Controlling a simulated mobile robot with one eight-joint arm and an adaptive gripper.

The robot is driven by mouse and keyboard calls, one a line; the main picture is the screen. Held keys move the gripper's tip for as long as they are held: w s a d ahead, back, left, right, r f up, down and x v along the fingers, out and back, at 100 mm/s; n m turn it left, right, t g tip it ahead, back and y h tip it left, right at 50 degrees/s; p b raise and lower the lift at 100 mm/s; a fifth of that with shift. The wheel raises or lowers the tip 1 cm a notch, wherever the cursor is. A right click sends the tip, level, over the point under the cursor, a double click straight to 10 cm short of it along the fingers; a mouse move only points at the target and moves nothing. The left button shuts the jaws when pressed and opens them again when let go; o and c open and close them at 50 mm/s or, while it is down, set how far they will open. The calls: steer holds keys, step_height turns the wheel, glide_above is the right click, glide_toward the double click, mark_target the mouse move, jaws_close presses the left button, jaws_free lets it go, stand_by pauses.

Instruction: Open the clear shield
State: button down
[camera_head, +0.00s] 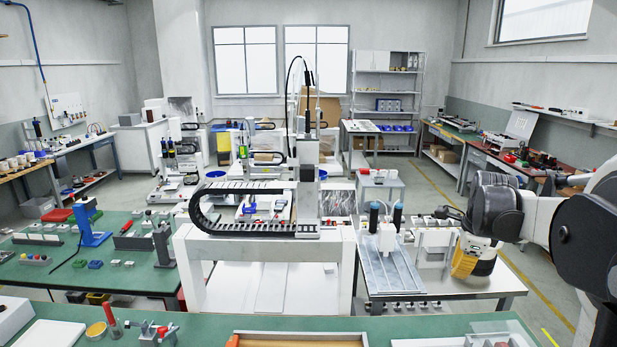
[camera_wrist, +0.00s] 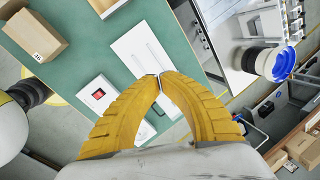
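I cannot make out the clear shield for certain. In the head view, a pale, flat, partly see-through-looking panel (camera_head: 388,272) lies on the white bench right of the gantry, below a white tool head (camera_head: 386,236). The gantry (camera_head: 308,195), with its black cable chain, stands in the middle. My gripper (camera_head: 463,272) hangs at the right of the head view, over the right side of that bench, apart from the panel. In the wrist view, its two yellow fingers (camera_wrist: 160,76) meet at the tips with nothing visible held between them.
A green table (camera_head: 105,260) with small tools and fixtures stands at the left. Another green bench edge (camera_head: 200,330) runs along the front. In the wrist view, a cardboard box (camera_wrist: 32,36) and white panels (camera_wrist: 138,45) lie on a green surface. Open floor (camera_head: 535,270) shows at the right.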

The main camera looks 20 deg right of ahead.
steer(key=s+a+r+n+t, duration=0.1)
steer(key=a+r+n, duration=0.1)
steer(key=a+n, duration=0.65)
steer(key=s+a+f+n+t+b, duration=0.1)
steer(key=s+a+n, duration=0.3)
steer(key=a, duration=0.4)
steer(key=s+a+f+n+t+y+b, duration=0.1)
steer(key=s+a+f+n, duration=0.2)
steer(key=s+a+n, duration=0.2)
steer(key=s+a+f+n+t+b, duration=0.1)
steer(key=s+a+n, duration=0.3)
steer(key=a+n, duration=0.4)
steer(key=a+f, duration=0.1)
steer(key=a, duration=0.4)
steer(key=shift+s, duration=0.3)
steer(key=shift+n, duration=0.25)
